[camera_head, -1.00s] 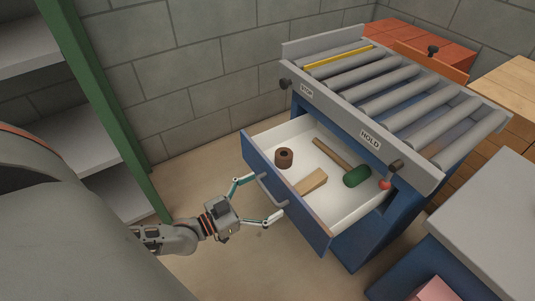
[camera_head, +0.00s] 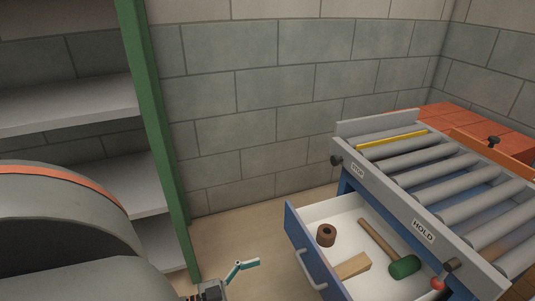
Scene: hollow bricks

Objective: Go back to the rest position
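My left gripper (camera_head: 240,270) is at the bottom edge of the view, left of the open drawer and apart from its handle (camera_head: 310,270). One finger shows, spread outward with nothing against it; the other finger is cut off by the frame. The blue-fronted drawer (camera_head: 300,243) stands open under the roller conveyor. In it lie a brown hollow roll (camera_head: 326,235), a wooden wedge-like block (camera_head: 352,266) and a mallet with a green head (camera_head: 404,266). My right gripper is not in view.
The roller conveyor (camera_head: 440,178) with STOP and HOLD labels stands at right, red bricks (camera_head: 443,123) behind it. A shelf rack with a green post (camera_head: 160,150) stands at left. Bare floor (camera_head: 235,238) lies between rack and drawer.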

